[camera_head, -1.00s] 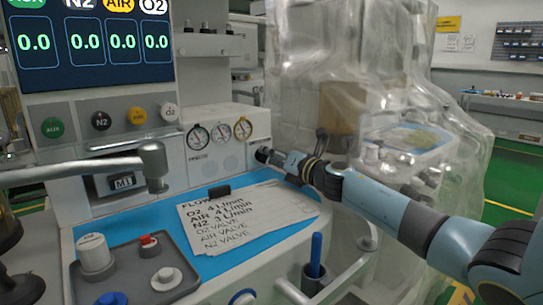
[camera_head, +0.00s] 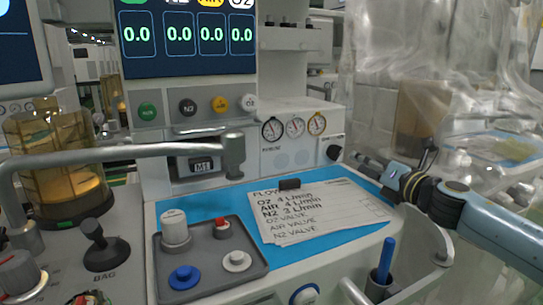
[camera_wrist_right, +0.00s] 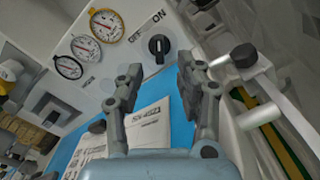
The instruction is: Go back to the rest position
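My right gripper (camera_head: 394,166) is in front of the anaesthesia machine at the right of the head view. In the right wrist view its two fingers (camera_wrist_right: 158,82) are spread apart with nothing between them. The black ON/OFF knob (camera_wrist_right: 158,46) is on the white panel beyond the fingertips, apart from them. The same knob (camera_head: 334,153) shows left of the gripper in the head view. My left arm and gripper are not in view.
A paper with flow notes (camera_head: 318,212) lies on the blue worktop (camera_head: 196,207). A grey tray (camera_head: 213,257) with knobs stands at its left. A grey pipe arm (camera_head: 130,154) crosses at left. A plastic-wrapped cart (camera_head: 370,75) is behind my right arm. Gauges (camera_head: 295,127) sit above the worktop.

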